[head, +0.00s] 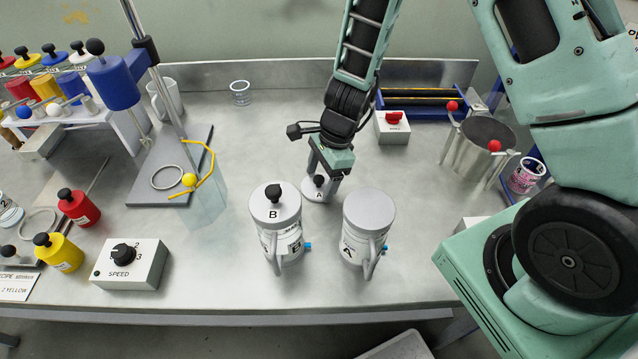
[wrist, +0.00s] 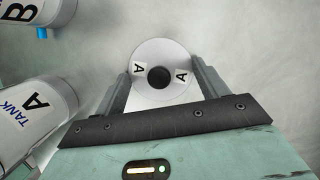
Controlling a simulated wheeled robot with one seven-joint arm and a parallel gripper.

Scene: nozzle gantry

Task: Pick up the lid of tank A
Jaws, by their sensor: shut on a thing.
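The lid of tank A (head: 320,193) is a pale round disc with a black knob and "A" labels, behind and between the two tanks. My gripper (head: 324,182) is shut on it; in the wrist view the lid (wrist: 150,88) sits between my two fingers, its knob in the middle. I cannot tell whether the lid touches the bench. Tank A (head: 352,245) is a white can with a side handle, standing upright at the front with no knobbed lid on its grey top. Its label shows in the wrist view, on tank A (wrist: 35,120) at the left.
Tank B (head: 275,240), with its knobbed lid on, stands left of tank A. A speed control box (head: 130,264) and a yellow nozzle arm (head: 206,178) are at the left. A red-switch box (head: 392,127) and a metal pot (head: 470,160) are at the right.

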